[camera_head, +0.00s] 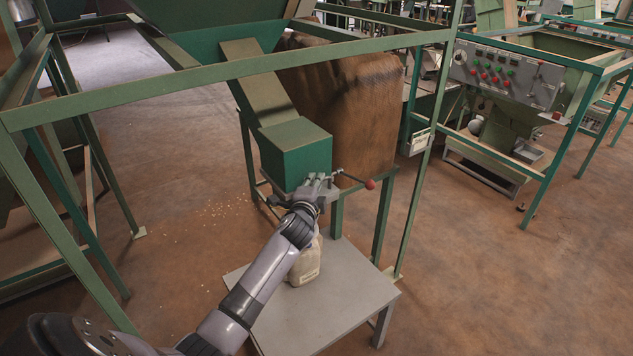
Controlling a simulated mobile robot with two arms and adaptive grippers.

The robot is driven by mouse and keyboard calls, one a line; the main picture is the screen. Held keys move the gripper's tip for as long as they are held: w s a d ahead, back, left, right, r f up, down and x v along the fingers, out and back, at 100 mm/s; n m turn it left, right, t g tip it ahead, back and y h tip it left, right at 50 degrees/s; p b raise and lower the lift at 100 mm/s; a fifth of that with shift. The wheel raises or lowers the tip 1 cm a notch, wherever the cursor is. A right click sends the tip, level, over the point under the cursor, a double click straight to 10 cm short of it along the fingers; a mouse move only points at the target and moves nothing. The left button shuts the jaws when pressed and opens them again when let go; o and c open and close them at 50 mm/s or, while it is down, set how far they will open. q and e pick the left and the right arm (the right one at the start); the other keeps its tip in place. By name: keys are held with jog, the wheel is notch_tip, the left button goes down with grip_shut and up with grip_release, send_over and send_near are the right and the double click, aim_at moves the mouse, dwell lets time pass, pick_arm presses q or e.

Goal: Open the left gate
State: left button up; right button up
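The green hopper chute (262,95) slopes down to a green box-shaped outlet (296,152). A metal lever with a red knob (370,184) sticks out to the right at the outlet's lower edge. The gate plate itself is hidden or too small to make out. My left gripper (318,181) is at the front lower edge of the outlet, near the inner end of the lever. I cannot tell whether its fingers touch or hold anything. My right gripper is not in view.
A pale container (306,262) stands on a grey table (345,300) below the outlet, partly behind my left arm. Green frame posts (421,185) and a top bar surround the chute. A brown sack (350,115) is behind. Small bits lie on the floor at left.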

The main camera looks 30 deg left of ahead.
pick_arm(q)
jog(key=shift+w+a, duration=0.25)
jog(key=shift+w, duration=0.25)
jog(key=shift+c, duration=0.3)
grip_shut()
jog(key=shift+d+f, duration=0.1)
